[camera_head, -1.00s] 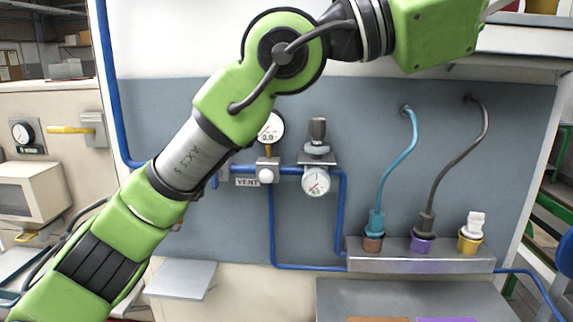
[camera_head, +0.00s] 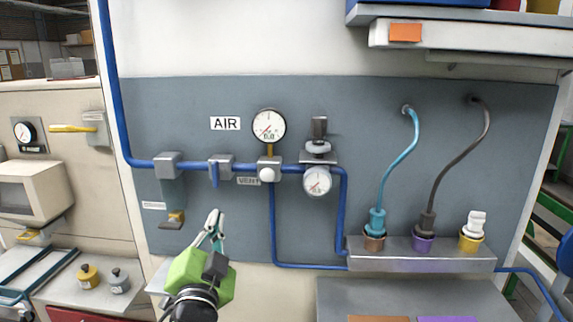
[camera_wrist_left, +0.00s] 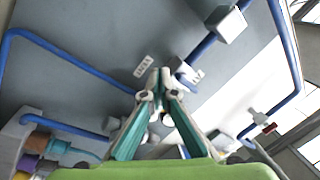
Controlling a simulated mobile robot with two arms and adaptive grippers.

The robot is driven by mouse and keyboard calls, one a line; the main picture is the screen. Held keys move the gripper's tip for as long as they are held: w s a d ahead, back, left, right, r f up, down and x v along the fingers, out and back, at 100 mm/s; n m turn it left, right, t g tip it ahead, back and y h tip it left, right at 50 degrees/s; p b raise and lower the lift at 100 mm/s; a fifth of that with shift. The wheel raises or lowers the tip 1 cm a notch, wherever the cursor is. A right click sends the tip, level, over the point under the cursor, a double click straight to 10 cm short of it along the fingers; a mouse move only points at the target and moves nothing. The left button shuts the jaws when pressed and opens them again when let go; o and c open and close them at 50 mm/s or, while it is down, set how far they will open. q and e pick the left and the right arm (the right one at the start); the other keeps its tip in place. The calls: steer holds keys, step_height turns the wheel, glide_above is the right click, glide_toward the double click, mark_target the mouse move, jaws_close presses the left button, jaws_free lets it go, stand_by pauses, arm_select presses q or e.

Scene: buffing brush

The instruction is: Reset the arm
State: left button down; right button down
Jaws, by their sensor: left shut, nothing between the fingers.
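My left gripper (camera_head: 213,226) shows low in the head view, in front of the grey wall panel (camera_head: 215,110) and below the blue air pipe (camera_head: 140,162). Its fingers are shut with nothing between them and point up. In the left wrist view the teal fingers (camera_wrist_left: 155,84) meet at the tips, with the panel and pipe behind them. The gripper looks apart from the valve fittings. My right gripper is not in view.
A pressure gauge (camera_head: 268,126) and a regulator dial (camera_head: 317,181) sit on the pipe. A steel rack (camera_head: 402,262) holds a teal plug (camera_head: 376,222), a dark plug (camera_head: 425,226) and a white plug (camera_head: 473,222). A shelf (camera_head: 450,38) overhangs at upper right.

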arm_select(q)
steer(key=s+a+f+n+g, duration=0.2)
steer(key=s+a+f+g, duration=0.3)
steer(key=f, duration=0.7)
steer(key=s+f+n+g, duration=0.25)
steer(key=s+f, duration=0.35)
steer(key=f, duration=0.6)
steer(key=s+a+f+n+g+h, duration=0.1)
steer(key=s+f+g, duration=0.5)
steer(key=s, duration=0.7)
steer(key=s+f+n+g, duration=0.1)
steer(key=s+f+g, duration=0.2)
steer(key=s+f, duration=0.75)
step_height(320, 180, down, 23)
steer(key=s+g, duration=0.1)
steer(key=s, duration=0.1)
steer(key=s+a+f+g, duration=0.1)
steer(key=s+a+f, duration=0.2)
steer(key=s+f, duration=1.4)
steer(key=shift+s+f+m, duration=0.35)
steer(key=shift+s, duration=0.05)
steer(key=shift+g, duration=0.25)
